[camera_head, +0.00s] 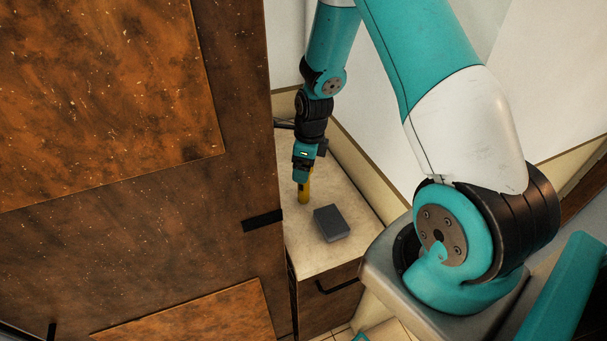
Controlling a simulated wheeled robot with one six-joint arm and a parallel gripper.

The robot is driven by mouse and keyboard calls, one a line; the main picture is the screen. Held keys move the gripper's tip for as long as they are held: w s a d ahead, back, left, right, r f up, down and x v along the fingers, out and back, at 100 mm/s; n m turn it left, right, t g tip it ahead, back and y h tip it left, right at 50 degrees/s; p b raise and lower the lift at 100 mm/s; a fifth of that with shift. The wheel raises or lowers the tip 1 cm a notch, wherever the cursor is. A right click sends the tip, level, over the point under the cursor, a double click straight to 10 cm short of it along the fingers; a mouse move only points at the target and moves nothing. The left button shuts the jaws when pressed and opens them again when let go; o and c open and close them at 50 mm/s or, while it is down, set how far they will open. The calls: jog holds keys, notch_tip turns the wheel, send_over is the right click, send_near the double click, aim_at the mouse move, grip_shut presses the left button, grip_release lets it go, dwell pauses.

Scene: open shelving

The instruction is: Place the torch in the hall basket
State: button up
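A yellow upright object (304,191), which looks like the torch, is on or just above the pale top of a low cabinet. My gripper (303,174) points down right at its upper end. The fingers are too small and too hidden to show whether they are open or closed around it. I see no basket in this view.
A dark grey box (331,223) lies on the pale cabinet top (356,209), just right of the yellow object. A tall brown wooden cabinet (150,185) stands close on the left. A white wall (385,120) rises behind. The low cabinet has a dark handle (338,283) in front.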

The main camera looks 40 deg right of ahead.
jog(key=shift+f, duration=0.75)
jog(key=shift+c, duration=0.4)
jog(key=c, duration=1.1)
